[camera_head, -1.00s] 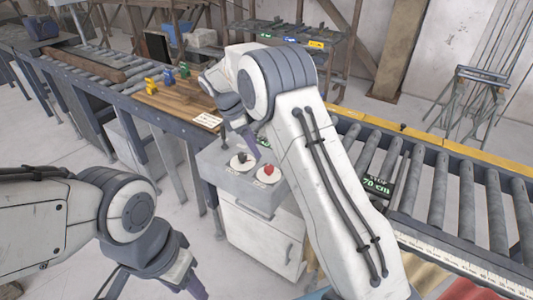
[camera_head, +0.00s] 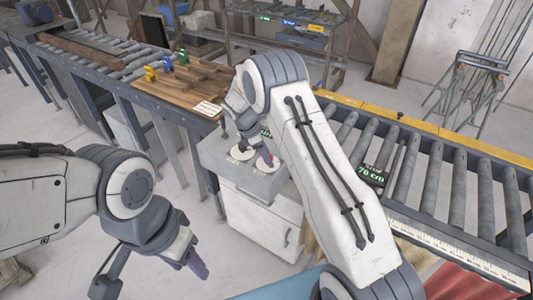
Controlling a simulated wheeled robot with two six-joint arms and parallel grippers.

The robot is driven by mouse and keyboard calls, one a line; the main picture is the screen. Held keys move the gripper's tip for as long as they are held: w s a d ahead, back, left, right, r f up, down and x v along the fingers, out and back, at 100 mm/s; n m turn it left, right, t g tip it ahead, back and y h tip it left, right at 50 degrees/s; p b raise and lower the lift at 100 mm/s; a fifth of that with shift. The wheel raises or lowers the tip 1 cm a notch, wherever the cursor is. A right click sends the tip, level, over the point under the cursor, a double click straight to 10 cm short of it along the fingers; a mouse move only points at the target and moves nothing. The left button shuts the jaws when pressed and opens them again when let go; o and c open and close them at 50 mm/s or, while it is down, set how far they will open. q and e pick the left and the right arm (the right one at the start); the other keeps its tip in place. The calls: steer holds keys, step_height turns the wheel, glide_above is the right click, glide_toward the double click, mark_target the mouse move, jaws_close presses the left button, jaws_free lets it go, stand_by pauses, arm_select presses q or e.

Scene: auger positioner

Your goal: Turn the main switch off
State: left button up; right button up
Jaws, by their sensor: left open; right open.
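The grey control box (camera_head: 222,160) stands in the middle on a white cabinet. The labels are too small to read, so I cannot tell which is the main switch. My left gripper (camera_head: 152,275) is open and empty at the lower left, away from the box.
A wooden board (camera_head: 195,82) with small yellow, blue and green pieces lies behind the box. The white cabinet (camera_head: 262,218) is below the box. Open floor lies left of it.

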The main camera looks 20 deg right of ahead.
jaws_close()
steer(key=shift+m, duration=0.4)
steer(key=m+g+b, duration=0.1)
steer(key=m, duration=0.1)
steer(key=shift+w+m+y, duration=0.15)
steer(key=shift+m+y, duration=0.15)
steer(key=shift+m, duration=0.1)
steer(key=m, duration=0.2)
steer(key=m+g+y+b, duration=0.1)
steer(key=m, duration=0.1)
steer(key=shift+w+d+m+g+b, duration=0.1)
steer(key=shift+d+m+g+b, duration=0.05)
steer(key=shift+m+g+b, duration=0.15)
steer(key=m+g+y, duration=0.1)
steer(key=m, duration=0.3)
steer(key=shift+w+d+r+m+b, duration=0.1)
steer(key=shift+m+b, duration=0.2)
steer(key=m+y, duration=0.2)
steer(key=m, duration=0.3)
steer(key=shift+d, duration=0.1)
steer(key=shift+r+y, duration=0.1)
steer(key=shift+y, duration=0.2)
